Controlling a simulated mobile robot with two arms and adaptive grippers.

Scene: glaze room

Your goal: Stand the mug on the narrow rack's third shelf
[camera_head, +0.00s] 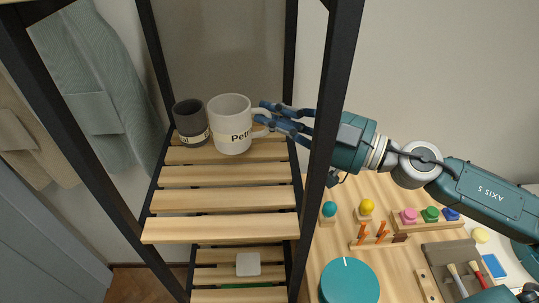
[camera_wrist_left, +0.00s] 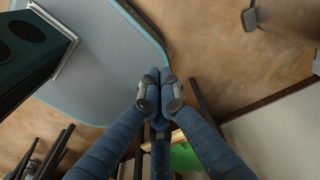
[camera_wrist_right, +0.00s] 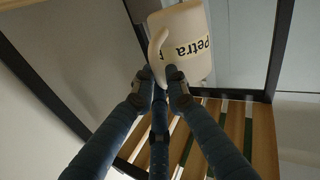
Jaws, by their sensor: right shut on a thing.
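The white mug (camera_head: 231,128), with a label reading "Petra", is upright at the back of an upper slatted shelf (camera_head: 220,226) of the black-framed rack. My right gripper (camera_head: 264,118) comes in from the right past a rack post and is shut on the mug's handle. The handle also shows between the fingers in the right wrist view (camera_wrist_right: 160,90). I cannot tell whether the mug's base touches the slats. My left gripper (camera_wrist_left: 158,88) shows only in its wrist view, fingertips together, with nothing seen between them.
A dark cup (camera_head: 190,122) stands close to the mug's left. The front slats are bare. A black post (camera_head: 330,110) stands near my right wrist. A lower shelf holds a pale block (camera_head: 248,264). A worktable at right carries a teal disc (camera_head: 349,283) and small coloured items.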

